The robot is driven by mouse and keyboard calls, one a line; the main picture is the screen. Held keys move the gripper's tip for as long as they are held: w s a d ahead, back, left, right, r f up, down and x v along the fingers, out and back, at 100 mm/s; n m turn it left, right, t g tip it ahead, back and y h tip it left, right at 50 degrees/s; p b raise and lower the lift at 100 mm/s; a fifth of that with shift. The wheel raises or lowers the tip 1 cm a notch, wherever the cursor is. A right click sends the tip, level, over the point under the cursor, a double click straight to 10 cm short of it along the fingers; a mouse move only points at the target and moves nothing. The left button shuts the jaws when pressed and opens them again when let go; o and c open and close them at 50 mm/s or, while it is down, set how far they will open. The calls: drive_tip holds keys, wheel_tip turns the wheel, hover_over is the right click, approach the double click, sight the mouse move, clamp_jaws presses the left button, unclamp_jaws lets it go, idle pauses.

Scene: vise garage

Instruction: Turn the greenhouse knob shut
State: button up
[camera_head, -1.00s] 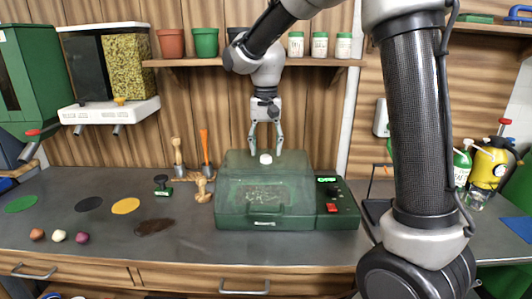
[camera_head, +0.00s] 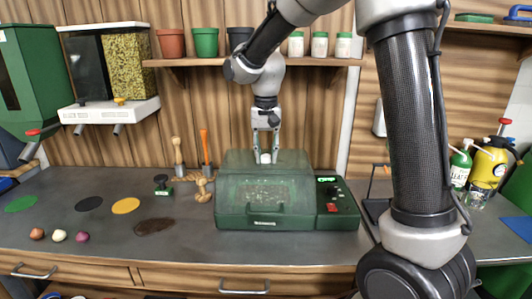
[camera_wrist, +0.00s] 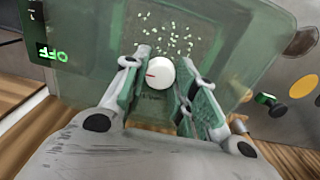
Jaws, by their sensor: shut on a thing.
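The greenhouse (camera_head: 232,212) is a dark green box with a clear green lid, standing on the workbench. Its round white knob (camera_head: 265,158) sits on top of the lid. In the wrist view the knob (camera_wrist: 161,73) shows a short red mark pointing left. My gripper (camera_head: 266,156) points down over the lid, its two fingers on either side of the knob and closed on it. In the wrist view my fingertips (camera_wrist: 159,64) flank the knob. Small pale green bits show through the lid.
A control panel (camera_head: 337,205) with a lit green display and a red switch is at the greenhouse's right; the wrist view display (camera_wrist: 52,53) reads OFF. Pots and jars line the shelf (camera_head: 215,62) above. Hand tools (camera_head: 205,148) stand to the left.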

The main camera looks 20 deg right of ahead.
drive_tip(key=shift+n, duration=0.3)
drive_tip(key=n, duration=0.3)
drive_tip(key=shift+n, duration=0.3)
drive_tip(key=n, duration=0.4)
drive_tip(key=shift+n, duration=0.3)
drive_tip(key=n, duration=0.4)
drive_tip(key=shift+n, duration=0.3)
drive_tip(key=n, duration=0.4)
drive_tip(key=shift+n, duration=0.3)
drive_tip(key=o, duration=1.1)
drive_tip(key=shift+c, duration=0.2)
